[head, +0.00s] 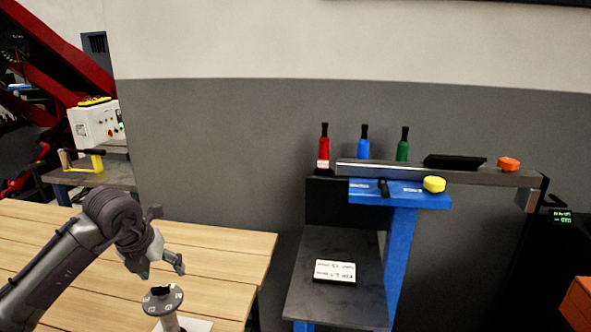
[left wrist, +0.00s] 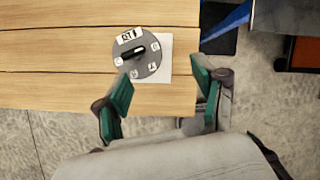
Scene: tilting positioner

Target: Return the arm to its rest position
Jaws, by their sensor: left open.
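My left gripper (head: 160,268) is over the right part of the wooden table, just above and behind a grey round dial on a post. It is open and empty in the left wrist view (left wrist: 162,98), with its two green-padded fingers well apart. The grey dial (head: 162,300) has a black knob and several small white labels. It also shows in the left wrist view (left wrist: 137,55), beyond the fingertips and not touched by them. My right gripper is not in view.
The wooden table (head: 215,245) ends at the right. Beyond it stands a blue and grey stand (head: 400,250) with red, blue and green bottles, a yellow knob (head: 434,184) and an orange knob (head: 508,164). A white control box (head: 95,122) is at the back left.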

